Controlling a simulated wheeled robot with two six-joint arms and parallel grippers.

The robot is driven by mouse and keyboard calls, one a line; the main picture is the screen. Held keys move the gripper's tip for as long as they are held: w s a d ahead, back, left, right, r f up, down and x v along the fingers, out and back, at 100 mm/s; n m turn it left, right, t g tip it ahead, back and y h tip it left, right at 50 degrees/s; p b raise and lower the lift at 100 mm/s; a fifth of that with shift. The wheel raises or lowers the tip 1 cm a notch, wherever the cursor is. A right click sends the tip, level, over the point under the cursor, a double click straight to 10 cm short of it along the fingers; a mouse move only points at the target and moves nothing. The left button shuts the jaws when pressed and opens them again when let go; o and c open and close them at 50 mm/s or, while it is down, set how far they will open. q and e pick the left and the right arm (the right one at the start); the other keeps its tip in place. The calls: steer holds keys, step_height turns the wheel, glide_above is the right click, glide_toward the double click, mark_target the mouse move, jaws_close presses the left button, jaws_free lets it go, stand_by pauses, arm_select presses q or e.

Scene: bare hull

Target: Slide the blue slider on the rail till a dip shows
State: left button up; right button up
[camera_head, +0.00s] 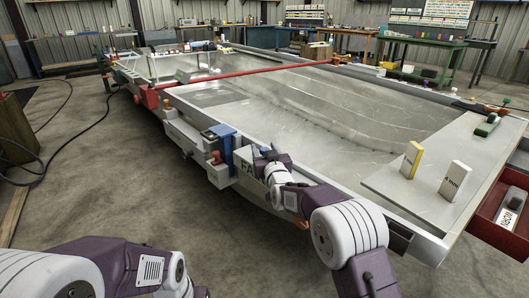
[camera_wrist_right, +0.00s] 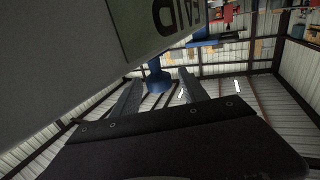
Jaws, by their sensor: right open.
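The blue slider (camera_head: 228,150) sits on the rail along the near side of the large grey hull panel. Its upright blue body shows left of my right gripper (camera_head: 262,154), which is close to it. In the right wrist view, a blue knob (camera_wrist_right: 157,79) stands between the tips of my two open fingers. I cannot tell whether the fingers touch it. No dip can be made out near the slider.
A red bar (camera_head: 250,73) spans the panel. A yellow block (camera_head: 411,160) and a white block (camera_head: 455,181) stand on the right plate. A red tray (camera_head: 500,208) hangs at the right end. Black cable lies on the left floor. The floor before the rail is clear.

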jaws_close()
stand_by(1.4)
